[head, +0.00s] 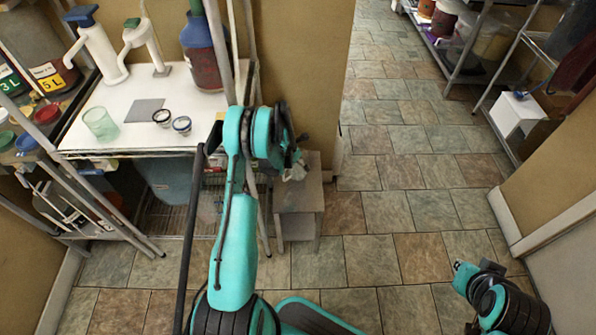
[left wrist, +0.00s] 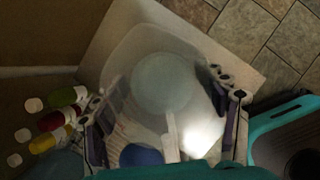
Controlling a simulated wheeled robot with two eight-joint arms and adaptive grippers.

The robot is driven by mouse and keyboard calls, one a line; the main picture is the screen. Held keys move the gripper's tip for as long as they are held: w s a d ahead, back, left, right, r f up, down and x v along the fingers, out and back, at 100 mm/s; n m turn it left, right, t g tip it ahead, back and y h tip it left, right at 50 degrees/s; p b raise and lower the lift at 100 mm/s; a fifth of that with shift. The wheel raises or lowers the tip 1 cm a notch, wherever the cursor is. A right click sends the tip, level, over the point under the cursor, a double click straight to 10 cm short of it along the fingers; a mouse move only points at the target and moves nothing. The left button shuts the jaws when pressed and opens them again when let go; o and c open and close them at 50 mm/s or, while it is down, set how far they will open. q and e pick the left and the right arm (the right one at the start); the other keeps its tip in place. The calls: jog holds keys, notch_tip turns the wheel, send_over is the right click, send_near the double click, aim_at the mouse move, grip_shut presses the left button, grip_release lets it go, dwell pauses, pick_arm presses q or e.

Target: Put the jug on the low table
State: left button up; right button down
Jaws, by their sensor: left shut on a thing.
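The jug (left wrist: 158,82) is clear and pale. In the left wrist view it sits between the two fingers of my left gripper (left wrist: 165,112), which is shut on it. In the head view the left gripper (head: 292,168) is mostly hidden behind its own wrist, with a small pale bit of the jug showing. The low table (head: 302,198) is small and grey, directly below that gripper. Its pale top also shows behind the jug in the left wrist view (left wrist: 112,32). I cannot tell whether the jug touches it. My right gripper (head: 462,272) is low at the right, over the floor, its fingers unclear.
A white worktop (head: 130,128) at left holds a green glass (head: 100,124), two small round jars, a grey square and pump bottles. A wall stands behind the low table. Tiled floor (head: 400,200) is open to the right. A small white stand (head: 517,115) is at far right.

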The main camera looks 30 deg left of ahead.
pick_arm(q)
notch_tip(320, 180, down, 4)
jog(key=shift+f+b, duration=0.1)
jog(key=shift+b, duration=0.9)
jog(key=shift+c, duration=0.8)
jog(key=o, duration=1.7)
jog(key=shift+r, duration=0.2)
